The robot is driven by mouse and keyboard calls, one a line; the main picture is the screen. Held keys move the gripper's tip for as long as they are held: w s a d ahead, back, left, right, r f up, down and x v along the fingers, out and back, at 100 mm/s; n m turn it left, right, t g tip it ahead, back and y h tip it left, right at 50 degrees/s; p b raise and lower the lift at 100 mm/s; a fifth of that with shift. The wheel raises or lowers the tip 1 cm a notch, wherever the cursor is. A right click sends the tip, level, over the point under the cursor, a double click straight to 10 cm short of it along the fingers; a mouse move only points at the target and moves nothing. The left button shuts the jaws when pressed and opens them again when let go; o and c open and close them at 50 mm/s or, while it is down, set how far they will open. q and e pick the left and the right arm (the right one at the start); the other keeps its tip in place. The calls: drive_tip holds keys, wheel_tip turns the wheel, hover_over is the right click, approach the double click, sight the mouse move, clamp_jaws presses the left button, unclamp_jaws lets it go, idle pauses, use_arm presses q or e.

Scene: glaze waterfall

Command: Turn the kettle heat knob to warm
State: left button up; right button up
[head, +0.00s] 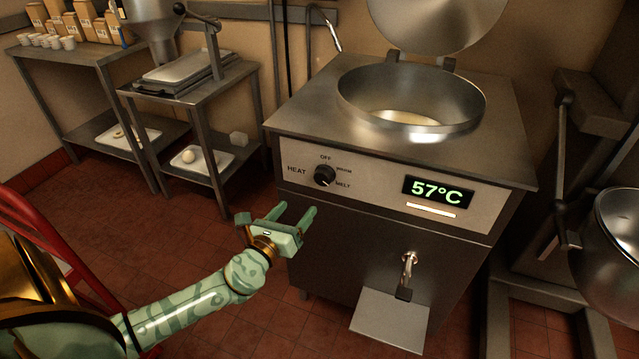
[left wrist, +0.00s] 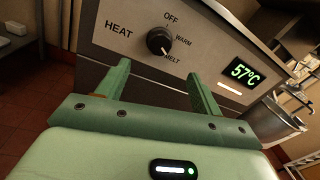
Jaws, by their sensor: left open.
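The black heat knob (head: 324,176) sits on the kettle's front panel (head: 375,190), among the labels HEAT, OFF, WARM and MELT. It also shows in the left wrist view (left wrist: 159,41), where its pale mark appears to point toward MELT. The display (head: 437,191) reads 57°C. The steel kettle (head: 410,95) has its lid tipped up. My left gripper (head: 296,212) is open and empty, below and slightly left of the knob in the head view. In the left wrist view its fingers (left wrist: 158,72) stand apart below the knob, not touching it. My right gripper is not in view.
A tap (head: 409,262) sticks out low on the kettle's front, above a metal plate (head: 388,322). Steel tables (head: 190,85) stand at the back left. A steel pot (head: 620,240) is at the right.

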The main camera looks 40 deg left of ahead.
sight(321, 180)
use_arm(q)
drive_tip(key=w, duration=0.3)
drive_tip(key=w+a+b, duration=0.1)
drive_tip(key=w, duration=0.7)
drive_tip(key=shift+w+a+f+b, duration=0.15)
drive_tip(key=shift+w+a+b, duration=0.1)
drive_tip(key=shift+b, duration=0.1)
drive_tip(key=shift+w+a, duration=0.1)
drive_tip(key=shift+w, duration=0.55)
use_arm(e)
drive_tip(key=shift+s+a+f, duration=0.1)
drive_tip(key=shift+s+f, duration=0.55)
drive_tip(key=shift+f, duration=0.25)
use_arm(q)
drive_tip(key=c, duration=0.9)
